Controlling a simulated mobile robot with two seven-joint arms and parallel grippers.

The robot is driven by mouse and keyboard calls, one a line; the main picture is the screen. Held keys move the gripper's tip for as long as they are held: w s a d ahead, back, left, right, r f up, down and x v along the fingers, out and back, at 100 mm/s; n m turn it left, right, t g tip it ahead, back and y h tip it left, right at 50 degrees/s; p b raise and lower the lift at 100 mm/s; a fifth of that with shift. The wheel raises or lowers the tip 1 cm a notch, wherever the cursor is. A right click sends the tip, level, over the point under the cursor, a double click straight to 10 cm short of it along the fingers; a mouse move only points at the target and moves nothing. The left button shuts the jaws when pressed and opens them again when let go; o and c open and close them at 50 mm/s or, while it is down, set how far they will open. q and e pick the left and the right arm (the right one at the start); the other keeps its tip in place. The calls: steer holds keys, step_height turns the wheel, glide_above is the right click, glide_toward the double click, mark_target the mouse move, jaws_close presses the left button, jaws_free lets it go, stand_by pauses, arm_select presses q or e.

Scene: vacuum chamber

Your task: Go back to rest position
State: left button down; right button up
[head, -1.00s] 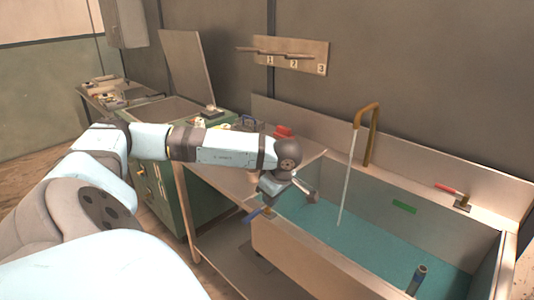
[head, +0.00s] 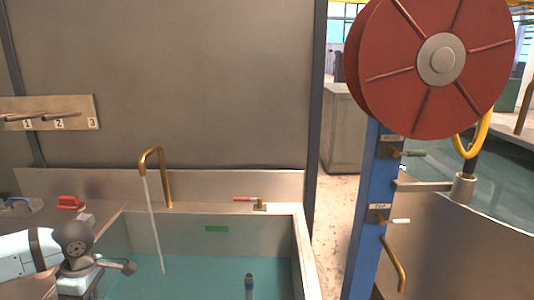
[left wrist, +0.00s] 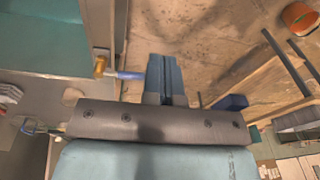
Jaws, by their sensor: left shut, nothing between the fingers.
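My left arm comes in at the lower left of the head view, at the left end of the sink. Its wrist bends down there, and its fingertips are not clearly seen in that view. In the left wrist view my left gripper (left wrist: 166,62) is shut, its blue-grey fingers together with nothing between them. A blue-handled valve (left wrist: 130,75) with a brass fitting shows just left of the fingers; I cannot tell whether they touch. My right gripper is in neither view.
A sink (head: 222,210) with teal water and a brass spout (head: 151,152) fills the lower middle. A red hose reel (head: 425,70) stands on a blue post (head: 370,215) at the right. A peg rack (head: 75,106) hangs on the left wall.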

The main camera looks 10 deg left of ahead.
arm_select(q)
steer(key=s+d+f+n+h+p, duration=0.15)
steer(key=d+h, duration=0.35)
steer(key=d, duration=0.5)
steer(key=s+d+f+n+h+p, duration=0.15)
steer(key=d+h, duration=0.35)
steer(key=d, duration=0.5)
steer(key=w+d+r+n+t+h+p, duration=0.15)
steer(key=d+n+t+h, duration=0.35)
steer(key=n, duration=0.5)
steer(key=w+d+r+n+t+h+p, duration=0.1)
steer(key=d+r+n+t+h+p, duration=0.15)
steer(key=d+n+t, duration=0.55)
steer(key=s+a+f+n+y, duration=0.1)
steer(key=s+f+n+y, duration=0.2)
steer(key=n, duration=0.6)
steer(key=s+a+f+n+g+y+p, duration=0.1)
steer(key=s+f+n+y, duration=0.3)
steer(key=f+n+y, duration=0.2)
steer(key=s+a+f+n+y+p, duration=0.1)
steer(key=s+f+n+y, duration=0.3)
steer(key=n, duration=0.7)
step_height(320, 180, down, 3)
steer(key=shift+s+a+r+n+y, duration=0.1)
steer(key=shift+s+a+n+y, duration=0.05)
steer(key=shift+a+n+y, duration=0.3)
